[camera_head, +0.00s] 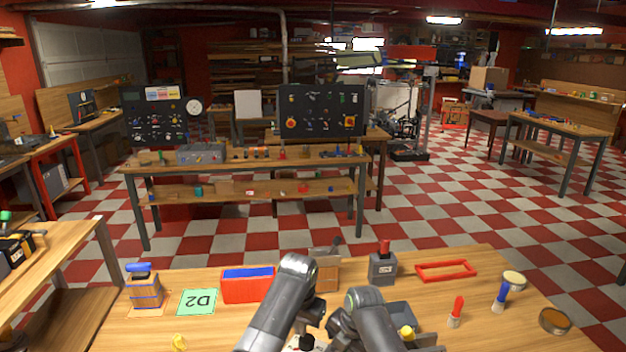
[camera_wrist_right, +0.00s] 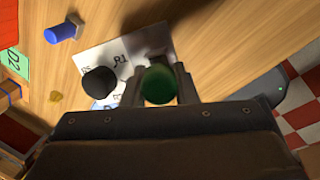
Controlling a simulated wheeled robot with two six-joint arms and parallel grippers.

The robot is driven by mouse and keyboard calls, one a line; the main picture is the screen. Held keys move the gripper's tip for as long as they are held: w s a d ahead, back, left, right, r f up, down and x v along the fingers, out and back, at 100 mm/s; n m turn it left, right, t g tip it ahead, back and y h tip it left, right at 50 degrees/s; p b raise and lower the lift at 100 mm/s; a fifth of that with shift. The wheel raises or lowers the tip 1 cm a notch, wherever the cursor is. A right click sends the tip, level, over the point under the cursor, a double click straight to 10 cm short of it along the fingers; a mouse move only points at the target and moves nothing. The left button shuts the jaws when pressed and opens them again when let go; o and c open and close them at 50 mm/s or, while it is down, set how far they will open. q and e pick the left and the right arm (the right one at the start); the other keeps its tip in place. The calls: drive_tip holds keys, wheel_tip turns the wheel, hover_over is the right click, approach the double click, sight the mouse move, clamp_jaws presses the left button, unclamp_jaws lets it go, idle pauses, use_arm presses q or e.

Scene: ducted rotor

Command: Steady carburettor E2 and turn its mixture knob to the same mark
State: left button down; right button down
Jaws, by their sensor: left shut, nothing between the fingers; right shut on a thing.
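My right gripper (camera_wrist_right: 160,85) is shut on a dark green round-topped piece in the right wrist view. A black round knob (camera_wrist_right: 100,80) is beside it, apart from the fingers, over a white card (camera_wrist_right: 95,55) with printed marks. I cannot read E2 on either piece, so I cannot tell which is the carburettor or its mixture knob. In the head view, my left gripper (camera_head: 311,312) points down near the front middle of the bench, shut and empty, partly hidden by its own arm. My right arm blocks much of the same area.
The wooden bench (camera_head: 500,268) bears a red box with blue top (camera_head: 248,284), a green D2 card (camera_head: 197,302), a grey block with red top (camera_head: 383,266), a red frame (camera_head: 446,270) and brushes (camera_head: 456,311). A blue cylinder (camera_wrist_right: 62,32) lies near the card.

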drive_tip(key=c, duration=1.1)
unclamp_jaws()
drive_tip(key=shift+w, duration=0.1)
